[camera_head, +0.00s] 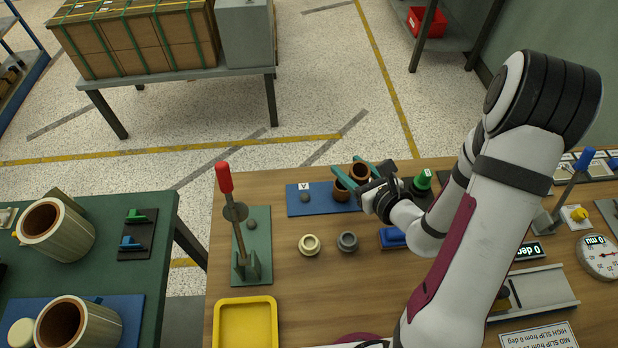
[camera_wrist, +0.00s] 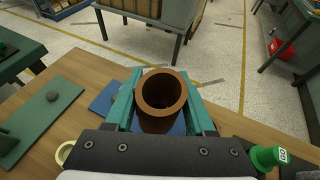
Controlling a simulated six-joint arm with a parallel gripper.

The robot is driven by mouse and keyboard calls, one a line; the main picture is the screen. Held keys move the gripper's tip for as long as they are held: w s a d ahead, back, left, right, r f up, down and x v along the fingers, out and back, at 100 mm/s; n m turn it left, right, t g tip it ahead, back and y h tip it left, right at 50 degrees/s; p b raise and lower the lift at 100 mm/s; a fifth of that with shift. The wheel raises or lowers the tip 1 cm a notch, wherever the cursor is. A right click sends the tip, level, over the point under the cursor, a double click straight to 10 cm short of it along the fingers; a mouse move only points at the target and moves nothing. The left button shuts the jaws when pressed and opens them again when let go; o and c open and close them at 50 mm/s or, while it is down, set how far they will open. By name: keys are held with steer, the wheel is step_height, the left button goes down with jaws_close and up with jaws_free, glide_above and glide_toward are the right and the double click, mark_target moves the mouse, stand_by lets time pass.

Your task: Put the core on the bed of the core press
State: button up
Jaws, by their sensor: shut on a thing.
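My gripper (camera_head: 362,170) has teal fingers and is shut on a brown hollow core (camera_wrist: 160,122). In the wrist view the core stands between the fingers with its round opening up.
A cream ring (camera_head: 309,245) and a grey ring (camera_head: 347,242) sit in front of the blue plate. A yellow tray (camera_head: 245,302) is at the front left. A green GO button (camera_head: 423,180) stands right of my gripper. Cream cylinders (camera_head: 70,245) stand on the left table.

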steer(key=a+n+g+y, duration=0.2)
steer(key=a+n+y, duration=0.15)
steer(key=a, duration=0.25)
steer(key=n+g+y, duration=0.4)
steer(key=n+g, duration=0.2)
glide_above(241, 221)
steer(key=shift+m+h, duration=0.25)
step_height(241, 221, down, 7)
steer(key=shift+r, duration=0.15)
step_height(241, 221, down, 3)
steer(key=shift+f+t, duration=0.1)
steer(key=shift+t, duration=0.2)
steer(key=shift+f, duration=0.4)
steer(key=shift+f, duration=0.15)
steer(key=o, duration=1.3)
